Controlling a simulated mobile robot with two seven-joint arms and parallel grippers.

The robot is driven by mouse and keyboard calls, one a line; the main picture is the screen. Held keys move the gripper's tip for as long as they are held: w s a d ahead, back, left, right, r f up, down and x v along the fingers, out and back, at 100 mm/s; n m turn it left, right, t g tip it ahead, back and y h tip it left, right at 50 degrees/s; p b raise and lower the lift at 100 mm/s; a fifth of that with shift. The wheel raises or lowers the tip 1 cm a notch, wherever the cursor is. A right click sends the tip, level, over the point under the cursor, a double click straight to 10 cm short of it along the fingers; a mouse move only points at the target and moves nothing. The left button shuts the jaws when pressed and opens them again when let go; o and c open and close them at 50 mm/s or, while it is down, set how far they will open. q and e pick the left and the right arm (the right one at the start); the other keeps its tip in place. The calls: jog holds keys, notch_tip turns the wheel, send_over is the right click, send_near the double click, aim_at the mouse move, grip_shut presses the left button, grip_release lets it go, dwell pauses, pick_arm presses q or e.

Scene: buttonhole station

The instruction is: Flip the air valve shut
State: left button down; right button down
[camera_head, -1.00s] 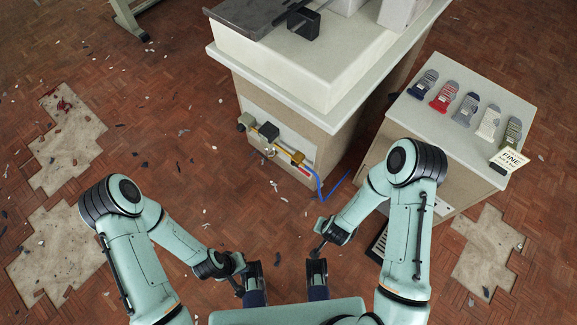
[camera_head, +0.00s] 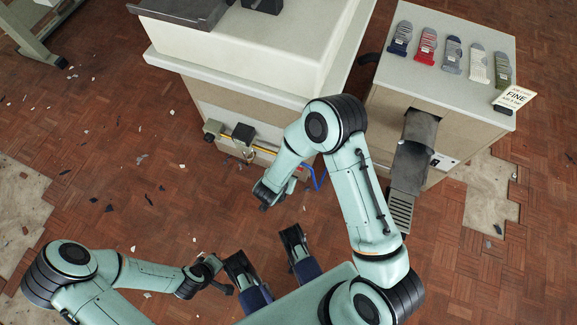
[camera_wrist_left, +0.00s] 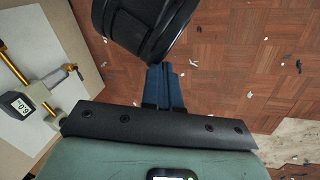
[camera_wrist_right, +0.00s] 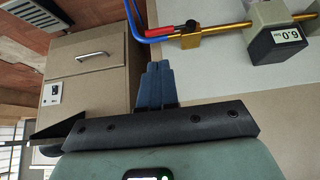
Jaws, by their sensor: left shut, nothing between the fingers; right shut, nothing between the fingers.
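The air valve's red lever (camera_wrist_right: 178,31) shows in the right wrist view beside a brass fitting (camera_wrist_right: 191,41) on a brass pipe. The lever seems to lie roughly along the pipe. In the head view my right forearm hides most of the valve. My right gripper (camera_wrist_right: 157,68) is shut and empty; its blue fingers stand below the lever in the right wrist view, apart from it. In the head view it hangs in front of the cabinet (camera_head: 206,99). My left gripper (camera_wrist_left: 165,72) is shut and empty, over the floor.
A black gauge reading 6.0 (camera_wrist_right: 275,43) sits on the pipe. A blue hose (camera_wrist_right: 146,27) runs by the valve. A side cabinet (camera_head: 455,85) carries several socks and a FINE sign (camera_head: 515,97), with a dark chute (camera_head: 410,160) at its front. Debris lies on the parquet.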

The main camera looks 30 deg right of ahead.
pick_arm(q)
jog(key=shift+s, duration=0.1)
pick_arm(e)
jog(key=shift+s, duration=0.1)
